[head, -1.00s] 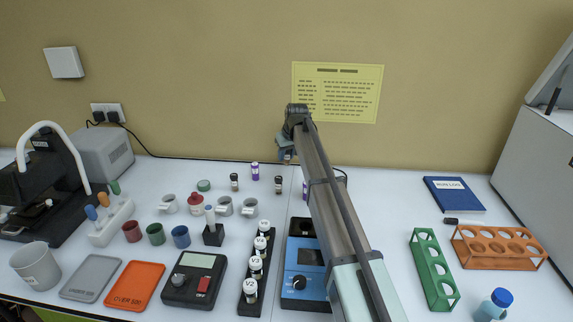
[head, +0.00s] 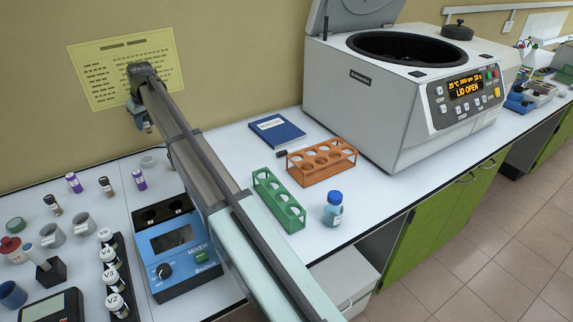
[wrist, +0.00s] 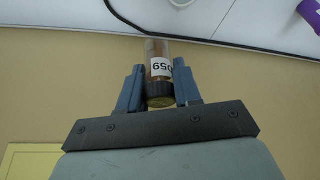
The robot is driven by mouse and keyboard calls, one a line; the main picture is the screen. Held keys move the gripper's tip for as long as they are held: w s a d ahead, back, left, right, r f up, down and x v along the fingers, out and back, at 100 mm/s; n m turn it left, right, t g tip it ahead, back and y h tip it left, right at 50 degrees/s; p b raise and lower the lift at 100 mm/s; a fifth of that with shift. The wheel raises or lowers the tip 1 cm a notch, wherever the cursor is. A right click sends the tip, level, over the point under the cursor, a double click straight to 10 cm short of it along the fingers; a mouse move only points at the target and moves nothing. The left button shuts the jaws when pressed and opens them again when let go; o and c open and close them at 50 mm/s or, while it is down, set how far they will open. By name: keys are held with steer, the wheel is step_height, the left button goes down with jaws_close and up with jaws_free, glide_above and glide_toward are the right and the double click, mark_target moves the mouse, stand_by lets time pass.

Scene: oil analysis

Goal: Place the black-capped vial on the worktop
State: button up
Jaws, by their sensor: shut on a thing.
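My gripper (wrist: 159,78) is shut on a black-capped vial (wrist: 159,68) with brown contents and a white label reading "059". In the wrist view the cap is towards the gripper's palm and the body sticks out beyond the fingertips. In the head view my gripper (head: 141,118) is small, in front of the wall, with the held vial (head: 147,127) just below it, apart from the white worktop (head: 232,142). Other dark-capped vials (head: 106,187) stand upright on the worktop at the left.
Purple-capped vials (head: 74,182), mugs (head: 53,235) and a black rack (head: 106,258) of white-capped vials crowd the left. A blue mixer (head: 175,245), green rack (head: 278,200), orange rack (head: 322,162), blue-capped bottle (head: 333,208), blue book (head: 277,130) and open centrifuge (head: 350,95) stand further right.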

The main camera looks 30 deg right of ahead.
steer(key=s+d+m+h, duration=0.1)
steer(key=s+d, duration=0.2)
steer(key=d, duration=0.8)
steer(key=s+d+m, duration=0.2)
steer(key=s+d, duration=0.2)
steer(key=d, duration=0.7)
steer(key=shift+n, duration=0.5)
steer(key=shift+s+a+f, duration=0.1)
steer(key=shift+s+f, duration=0.55)
steer(key=shift+f, duration=1.05)
steer(key=shift+s+d+f, duration=0.1)
steer(key=shift+s+f, duration=0.5)
steer(key=shift+f, duration=1.15)
steer(key=shift+s+a+f, duration=0.1)
steer(key=shift+s+f, duration=0.55)
steer(key=shift+f, duration=1.05)
steer(key=shift+f, duration=0.15)
steer(key=o, duration=1)
steer(key=v, duration=1.2)
steer(key=shift+s, duration=0.1)
